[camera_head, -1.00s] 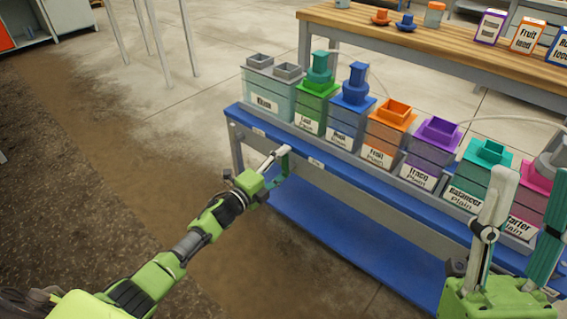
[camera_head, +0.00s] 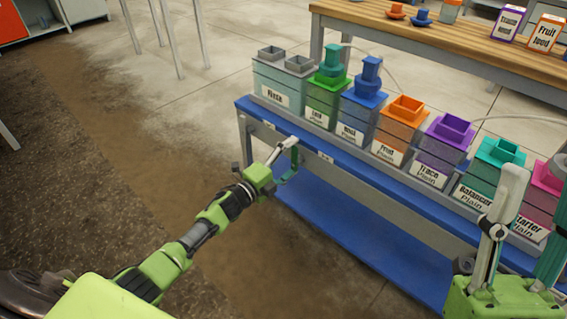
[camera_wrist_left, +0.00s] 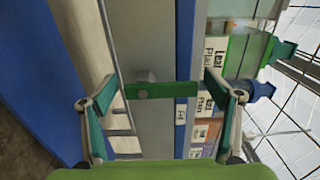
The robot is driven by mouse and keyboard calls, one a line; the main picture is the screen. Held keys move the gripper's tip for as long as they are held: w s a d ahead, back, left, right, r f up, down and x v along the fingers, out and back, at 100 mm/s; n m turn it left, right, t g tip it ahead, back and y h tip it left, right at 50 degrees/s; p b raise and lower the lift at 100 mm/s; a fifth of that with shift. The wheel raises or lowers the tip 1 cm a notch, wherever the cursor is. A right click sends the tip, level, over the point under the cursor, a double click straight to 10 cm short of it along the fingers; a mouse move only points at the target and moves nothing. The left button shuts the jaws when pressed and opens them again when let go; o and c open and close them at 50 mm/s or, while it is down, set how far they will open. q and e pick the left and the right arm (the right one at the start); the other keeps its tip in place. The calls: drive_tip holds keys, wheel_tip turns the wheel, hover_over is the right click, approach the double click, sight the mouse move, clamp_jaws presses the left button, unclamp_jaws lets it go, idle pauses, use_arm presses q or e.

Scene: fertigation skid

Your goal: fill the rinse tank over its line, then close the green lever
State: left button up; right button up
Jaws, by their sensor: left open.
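The rinse tank (camera_head: 292,78) is the pale grey-green box at the left end of the row, with a "Rinse" label and two grey square openings on top. Its fill line and water level cannot be made out. My left gripper (camera_head: 289,158) is open in front of the bench's front rail, below the rinse tank. In the left wrist view, a green bar (camera_wrist_left: 172,90), apparently the green lever, lies crosswise between the open fingertips of my left gripper (camera_wrist_left: 158,86). Contact cannot be told. My right gripper (camera_head: 536,205) is raised at the lower right, its fingers apart and empty.
Several coloured, labelled tanks stand right of the rinse tank on the blue bench (camera_head: 246,103), including green, blue, orange (camera_head: 391,128) and purple ones. A lower blue shelf (camera_head: 345,230) lies beneath. A wooden table (camera_head: 380,20) is behind. The floor left of the bench is open.

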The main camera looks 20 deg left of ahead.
use_arm(q)
drive_tip(key=v, duration=1.1)
drive_tip(key=shift+s+a, duration=0.15)
drive_tip(key=shift+s, duration=0.2)
